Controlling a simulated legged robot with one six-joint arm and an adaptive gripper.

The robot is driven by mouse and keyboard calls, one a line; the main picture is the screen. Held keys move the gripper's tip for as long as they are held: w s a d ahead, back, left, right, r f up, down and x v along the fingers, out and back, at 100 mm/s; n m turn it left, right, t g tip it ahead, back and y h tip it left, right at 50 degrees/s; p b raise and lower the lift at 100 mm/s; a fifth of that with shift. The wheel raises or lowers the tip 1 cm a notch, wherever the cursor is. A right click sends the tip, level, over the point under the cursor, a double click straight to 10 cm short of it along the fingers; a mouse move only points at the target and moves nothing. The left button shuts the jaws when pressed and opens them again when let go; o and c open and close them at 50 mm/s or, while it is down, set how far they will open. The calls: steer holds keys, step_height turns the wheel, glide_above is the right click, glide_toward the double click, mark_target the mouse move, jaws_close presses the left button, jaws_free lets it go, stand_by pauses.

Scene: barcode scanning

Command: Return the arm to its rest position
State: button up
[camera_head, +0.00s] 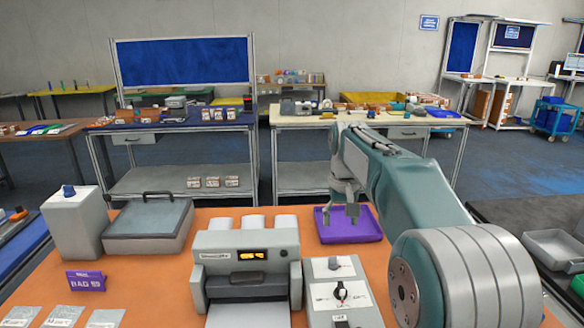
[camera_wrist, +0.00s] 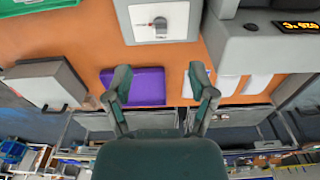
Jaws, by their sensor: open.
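My gripper (camera_head: 347,213) is open and hangs in the head view in front of the purple tray, with nothing between its fingers. My teal and grey arm reaches in from the right side of that view. In the wrist view my gripper (camera_wrist: 163,95) shows two spread fingers, and that picture is upside down. The purple tray (camera_head: 325,238) lies on the orange table top and looks empty; it also shows in the wrist view (camera_wrist: 148,90). My arm hides part of the table's right side.
A grey machine with a lit display (camera_head: 247,266) stands mid-table, beside a control box with a knob (camera_head: 337,290). A lidded grey box (camera_head: 148,230), a purple BAG sign (camera_head: 86,281) and several packets (camera_head: 62,316) are at left. A grey bin (camera_head: 556,246) is at right.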

steer(key=s+r+t, duration=0.1)
steer(key=s+t, duration=0.2)
steer(key=s, duration=2)
steer(key=s+f+t, duration=0.1)
steer(key=s+f, duration=0.4)
steer(key=s, duration=0.3)
steer(key=shift+t, duration=0.4)
